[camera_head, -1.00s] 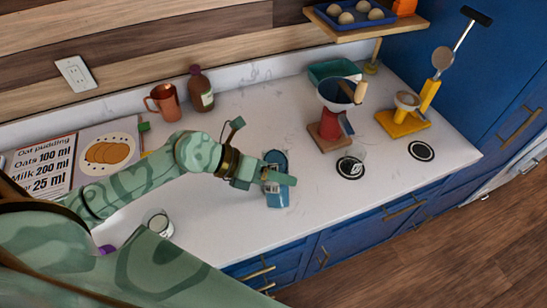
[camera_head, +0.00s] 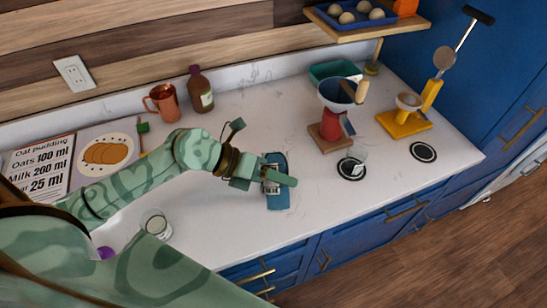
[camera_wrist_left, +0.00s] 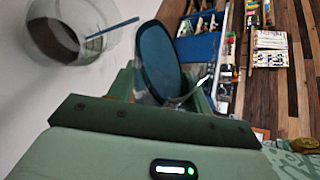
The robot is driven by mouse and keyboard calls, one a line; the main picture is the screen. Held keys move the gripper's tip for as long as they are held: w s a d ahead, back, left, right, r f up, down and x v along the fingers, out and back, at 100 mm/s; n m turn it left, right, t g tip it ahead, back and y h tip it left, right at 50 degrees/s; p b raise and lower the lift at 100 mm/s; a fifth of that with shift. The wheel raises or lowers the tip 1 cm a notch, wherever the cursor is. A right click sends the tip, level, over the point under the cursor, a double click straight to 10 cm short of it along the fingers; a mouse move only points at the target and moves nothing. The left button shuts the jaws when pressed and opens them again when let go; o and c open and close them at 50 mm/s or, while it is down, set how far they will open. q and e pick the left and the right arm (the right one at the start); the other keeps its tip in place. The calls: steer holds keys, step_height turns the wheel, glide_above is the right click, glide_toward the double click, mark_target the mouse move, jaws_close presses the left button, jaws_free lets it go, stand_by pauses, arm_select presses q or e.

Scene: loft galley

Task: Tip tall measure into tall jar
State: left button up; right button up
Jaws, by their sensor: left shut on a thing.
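My left gripper (camera_head: 275,180) is shut on the tall measure (camera_head: 270,187), over a blue rounded piece (camera_head: 278,201) near the middle of the counter. The fingers hide most of the measure. In the left wrist view, a dark blue oval (camera_wrist_left: 158,60) shows between the fingers, with a clear edge beside it. A clear glass jar (camera_head: 357,155) stands on a black round mat, right of the gripper and apart from it. A clear glass vessel with dark inside and a blue stripe (camera_wrist_left: 70,30) shows at the wrist view's upper left. My right gripper is out of view.
Another glass (camera_head: 158,224) stands near the front left. A red-based device (camera_head: 330,130) and a yellow one (camera_head: 404,122) stand at right. A copper mug (camera_head: 163,102) and brown bottle (camera_head: 201,90) are at the back. An empty black round mat (camera_head: 423,152) lies at right.

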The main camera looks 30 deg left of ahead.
mark_target(277, 166)
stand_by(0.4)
arm_select(q)
steer(key=shift+r+n+g+h+b, duration=0.35)
steer(key=shift+r+n+g+h, duration=0.15)
steer(key=shift+n, duration=0.2)
stand_by(0.6)
steer(key=shift+f+n+g+h+b, duration=0.35)
steer(key=shift+n+b, duration=0.15)
steer(key=shift+b, duration=0.2)
stand_by(1.0)
steer(key=shift+w+a+r+n+g+h+p, duration=0.2)
steer(key=shift+w+r+n+g+h+p, duration=0.2)
steer(key=shift+r+n, duration=0.1)
stand_by(1.3)
steer(key=shift+w+a+r+n+g+h+p, duration=0.15)
steer(key=shift+r+n+g+h+p, duration=0.1)
steer(key=shift+r+n, duration=0.15)
steer(key=shift+w+a+r+n+g+h+p, duration=0.15)
steer(key=shift+r+n+h, duration=0.1)
steer(key=shift+n, duration=0.15)
stand_by(2.0)
